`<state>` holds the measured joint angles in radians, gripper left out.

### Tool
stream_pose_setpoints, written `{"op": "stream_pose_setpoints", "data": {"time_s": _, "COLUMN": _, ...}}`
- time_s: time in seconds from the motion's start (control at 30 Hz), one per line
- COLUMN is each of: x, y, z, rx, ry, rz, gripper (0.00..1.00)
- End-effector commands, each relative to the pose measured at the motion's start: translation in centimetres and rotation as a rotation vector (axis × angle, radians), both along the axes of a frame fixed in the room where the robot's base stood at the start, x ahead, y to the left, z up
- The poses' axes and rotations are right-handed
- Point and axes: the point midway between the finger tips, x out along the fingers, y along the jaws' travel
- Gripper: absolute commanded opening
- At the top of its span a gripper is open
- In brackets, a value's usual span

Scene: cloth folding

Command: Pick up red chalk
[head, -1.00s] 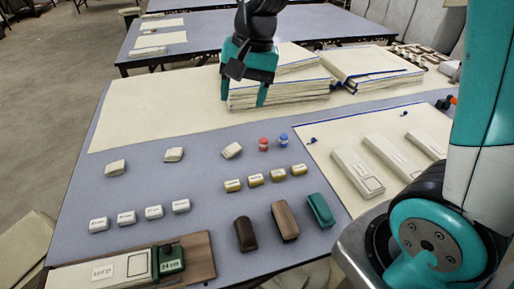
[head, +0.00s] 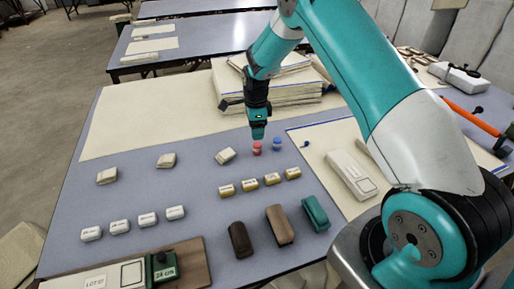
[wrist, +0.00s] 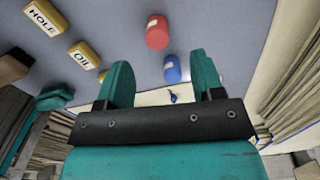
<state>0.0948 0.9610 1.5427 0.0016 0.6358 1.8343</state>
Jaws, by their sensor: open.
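The red chalk (head: 257,148) is a small red cylinder with a pale label, upright on the blue-grey table (head: 195,225). The blue chalk (head: 277,144), a similar small blue cylinder, stands just to its right. My gripper (head: 258,135) is above and very near the red chalk in the head view, pointing down. In the wrist view, my gripper (wrist: 162,82) has its two teal fingers apart with nothing between them. There the red chalk (wrist: 157,32) lies beyond the fingertips, and the blue chalk (wrist: 172,69) shows near the gap.
Several yellow labelled blocks (head: 249,185) lie in front of the chalks. A white block (head: 225,156) lies to the left. A cloth stack (head: 285,88) stands behind. Brown and green blocks (head: 315,213) lie nearer. A pale sheet (head: 315,147) lies to the right.

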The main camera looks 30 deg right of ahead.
Motion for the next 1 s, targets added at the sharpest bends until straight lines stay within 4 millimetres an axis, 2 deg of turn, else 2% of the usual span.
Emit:
{"op": "stream_pose_setpoints", "data": {"time_s": 0.1, "x": 0.0, "y": 0.0, "z": -1.5, "rx": 0.000, "ry": 0.001, "rz": 0.001, "gripper": 0.61}}
{"op": "stream_pose_setpoints", "data": {"time_s": 0.27, "x": -0.1, "y": 0.0, "z": -2.5, "rx": 0.000, "ry": 0.000, "rz": 0.001, "gripper": 0.61}}
{"op": "stream_pose_setpoints", "data": {"time_s": 0.6, "x": -0.5, "y": -0.2, "z": -7.0, "rx": 0.000, "ry": 0.000, "rz": 0.002, "gripper": 0.61}}
{"op": "stream_pose_setpoints", "data": {"time_s": 0.87, "x": -0.5, "y": -0.1, "z": -7.3, "rx": 0.000, "ry": -0.002, "rz": 0.002, "gripper": 0.61}}
{"op": "stream_pose_setpoints", "data": {"time_s": 1.0, "x": -0.5, "y": -0.1, "z": -7.3, "rx": 0.001, "ry": -0.001, "rz": 0.002, "gripper": 0.31}}
